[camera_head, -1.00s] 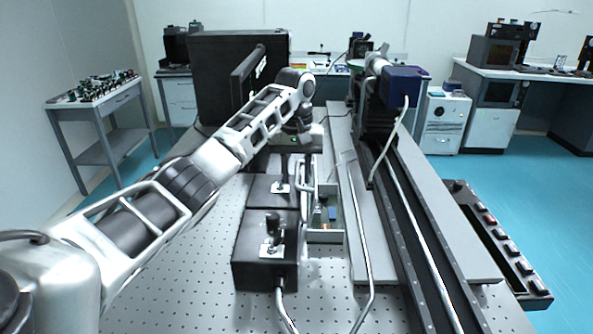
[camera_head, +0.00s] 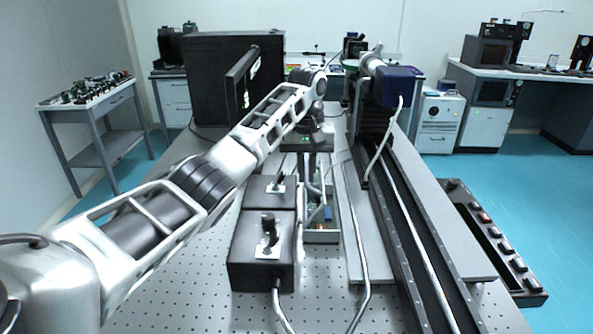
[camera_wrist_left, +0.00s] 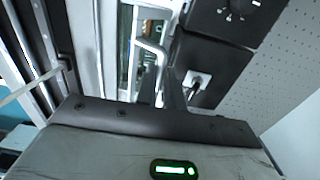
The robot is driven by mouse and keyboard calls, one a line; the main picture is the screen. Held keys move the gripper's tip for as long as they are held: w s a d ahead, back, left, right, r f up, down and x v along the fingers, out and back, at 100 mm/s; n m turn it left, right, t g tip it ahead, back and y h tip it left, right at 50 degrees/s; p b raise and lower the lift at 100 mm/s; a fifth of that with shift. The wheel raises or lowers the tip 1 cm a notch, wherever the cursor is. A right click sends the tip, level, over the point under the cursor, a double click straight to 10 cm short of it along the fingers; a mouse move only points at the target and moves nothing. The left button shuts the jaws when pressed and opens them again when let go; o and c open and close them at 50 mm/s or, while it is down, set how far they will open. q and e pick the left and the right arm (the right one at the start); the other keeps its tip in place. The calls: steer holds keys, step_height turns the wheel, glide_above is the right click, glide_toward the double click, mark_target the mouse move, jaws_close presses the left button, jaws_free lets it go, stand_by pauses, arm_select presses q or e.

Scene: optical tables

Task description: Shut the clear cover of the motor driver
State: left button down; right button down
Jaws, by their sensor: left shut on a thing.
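The motor driver (camera_head: 322,236) is an open-topped tray with a circuit board inside, between the black boxes and the long rail. Its board also shows in the left wrist view (camera_wrist_left: 125,48). A bent silver handle (camera_wrist_left: 151,46), which looks like the clear cover's, runs down to my left fingertips. The clear pane itself is hard to make out, so I cannot tell its angle. My left gripper (camera_head: 317,165) is above the driver's far part. In the left wrist view its fingers (camera_wrist_left: 162,80) are shut on the handle. My right gripper is not in view.
Two black boxes with switches (camera_head: 263,250) stand close on the left of the driver. A grey plate (camera_head: 362,240) and a black rail (camera_head: 405,230) lie on the right. A cable (camera_head: 361,270) runs near the driver. The perforated table (camera_head: 190,275) is clear at front left.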

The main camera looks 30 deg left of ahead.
mark_target(323, 186)
arm_select(q)
steer(key=shift+w+d+f, duration=0.2)
steer(key=shift+w+d, duration=0.3)
steer(key=shift+d, duration=0.3)
steer(key=shift+w+d+f, duration=0.2)
steer(key=shift+w+d, duration=0.25)
steer(key=shift+d, duration=0.35)
steer(key=c, duration=1.5)
jaws_free()
step_height(323, 186, up, 16)
